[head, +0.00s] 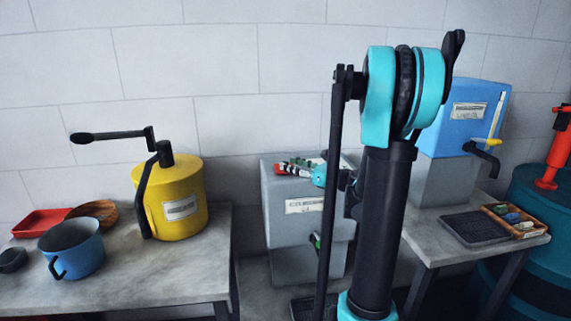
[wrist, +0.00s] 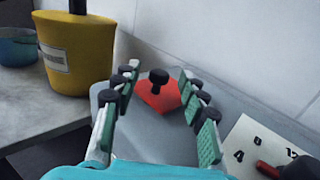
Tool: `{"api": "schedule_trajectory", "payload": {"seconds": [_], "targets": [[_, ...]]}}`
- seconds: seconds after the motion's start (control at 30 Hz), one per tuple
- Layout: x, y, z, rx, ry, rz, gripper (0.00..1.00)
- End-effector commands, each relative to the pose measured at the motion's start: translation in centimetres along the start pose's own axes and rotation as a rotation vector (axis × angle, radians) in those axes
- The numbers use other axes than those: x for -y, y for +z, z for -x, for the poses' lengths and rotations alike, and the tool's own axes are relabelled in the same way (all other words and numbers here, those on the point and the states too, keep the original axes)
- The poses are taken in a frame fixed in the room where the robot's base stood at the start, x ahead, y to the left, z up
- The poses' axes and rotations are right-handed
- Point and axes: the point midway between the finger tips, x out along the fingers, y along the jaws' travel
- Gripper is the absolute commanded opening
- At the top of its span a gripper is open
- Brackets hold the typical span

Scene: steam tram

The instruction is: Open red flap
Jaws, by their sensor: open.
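The red flap (wrist: 150,97) lies on top of a grey box (wrist: 230,92) in the wrist view. A black knob (wrist: 158,78) stands up from it. My gripper (wrist: 158,82) is open above the box, with one finger on each side of the flap and knob. I cannot tell whether a finger touches them. In the head view my gripper (head: 298,167) is over the top of the grey box (head: 290,232), which bears a white label. A bit of red shows at the box's back left edge, and my arm covers the box's right part.
A yellow canister (head: 180,205) with a black crank stands left of the box, beside a blue pot (head: 72,246) and a red tray (head: 42,222). A blue box (head: 465,120) with a black tap stands at right. The tiled wall is close behind.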

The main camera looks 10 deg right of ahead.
Motion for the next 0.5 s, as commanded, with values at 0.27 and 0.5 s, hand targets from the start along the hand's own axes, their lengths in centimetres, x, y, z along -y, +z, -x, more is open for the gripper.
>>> {"api": "schedule_trajectory", "payload": {"seconds": [0.27,0.5], "targets": [[0.0,0.0,-2.8,0.0,0.001,0.0,0.43],[0.0,0.0,-3.0,0.0,0.0,0.0,0.43]]}}
